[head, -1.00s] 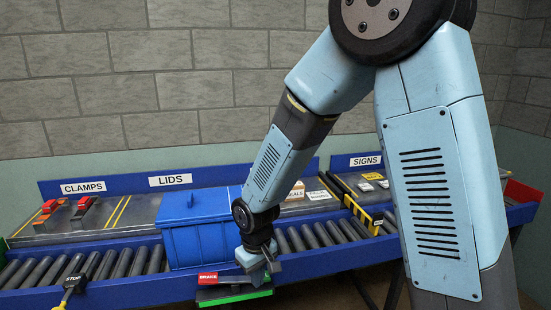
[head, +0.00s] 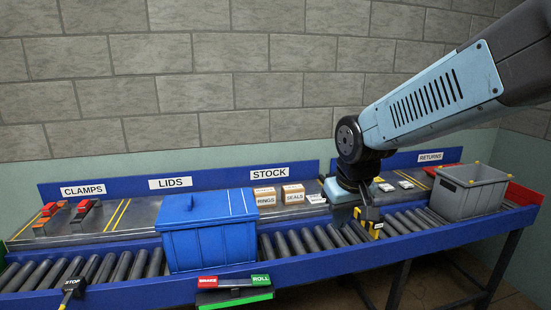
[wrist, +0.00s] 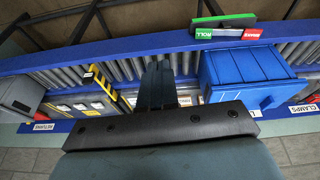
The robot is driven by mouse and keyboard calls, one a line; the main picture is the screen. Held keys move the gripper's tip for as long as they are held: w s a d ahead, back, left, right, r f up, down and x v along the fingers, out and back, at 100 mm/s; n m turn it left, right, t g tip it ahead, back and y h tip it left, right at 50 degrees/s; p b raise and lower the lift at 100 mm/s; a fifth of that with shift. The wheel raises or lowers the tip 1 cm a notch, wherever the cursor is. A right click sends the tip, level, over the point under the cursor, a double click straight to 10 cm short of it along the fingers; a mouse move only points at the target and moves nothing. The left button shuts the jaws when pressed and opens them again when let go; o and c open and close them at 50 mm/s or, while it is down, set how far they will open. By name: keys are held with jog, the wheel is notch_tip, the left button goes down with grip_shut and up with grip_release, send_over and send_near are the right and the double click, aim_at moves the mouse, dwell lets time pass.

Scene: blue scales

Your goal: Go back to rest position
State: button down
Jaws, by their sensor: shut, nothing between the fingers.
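My gripper (head: 368,214) hangs over the right half of the roller conveyor, pointing down, with its fingers shut and empty. In the wrist view the dark fingers (wrist: 157,88) stand together above the rollers. My arm reaches in from the upper right of the head view. A lidded blue bin (head: 208,240) stands on the conveyor to the left of my gripper. The red and green brake/roll rocker (head: 235,282) is on the conveyor's front edge, clear of my gripper.
An open grey bin (head: 470,192) stands at the conveyor's right end. A yellow and black gate (head: 377,232) is partly hidden behind my gripper. Small boxes (head: 279,195) sit on the shelf, clamps (head: 86,208) farther left. A STOP lever (head: 71,285) is at front left.

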jog(key=s+d+r+m+t, duration=0.2)
jog(key=s+d+r+m, duration=0.1)
jog(key=s+d+r, duration=0.4)
jog(key=s+d, duration=0.2)
jog(key=s, duration=0.1)
jog(key=shift+s+d+r+h, duration=0.2)
jog(key=shift+s+r+h, duration=0.1)
jog(key=shift+s, duration=0.05)
